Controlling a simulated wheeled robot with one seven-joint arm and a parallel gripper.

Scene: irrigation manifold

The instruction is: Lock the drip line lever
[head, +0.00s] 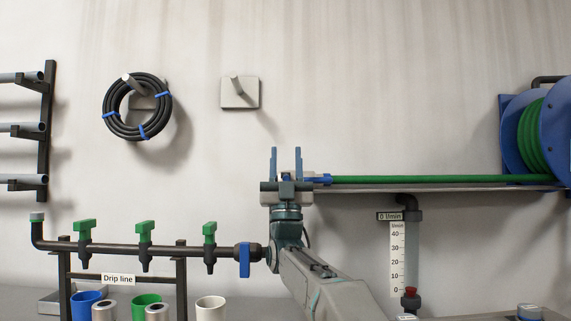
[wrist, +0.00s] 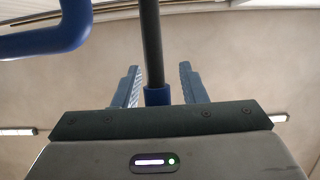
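The drip line (head: 160,249) is a dark horizontal pipe on a stand at the lower left of the head view, with a "Drip line" label (head: 118,280). Three green T-shaped handles stand on it, left (head: 85,226), middle (head: 145,227) and right (head: 209,229). A blue lever (head: 244,260) hangs down at the pipe's right end. My gripper (head: 286,153) points up, above and to the right of the blue lever, apart from it. Its fingers are open. In the wrist view, a dark rod with a blue sleeve (wrist: 156,95) shows between the fingers (wrist: 158,84); contact is unclear.
A green hose (head: 440,180) runs along a shelf beside my gripper to a blue reel (head: 555,130). A flow gauge (head: 397,255) hangs below. Cups (head: 211,308) stand under the pipe. A blue curved bar (wrist: 45,40) is close in the wrist view.

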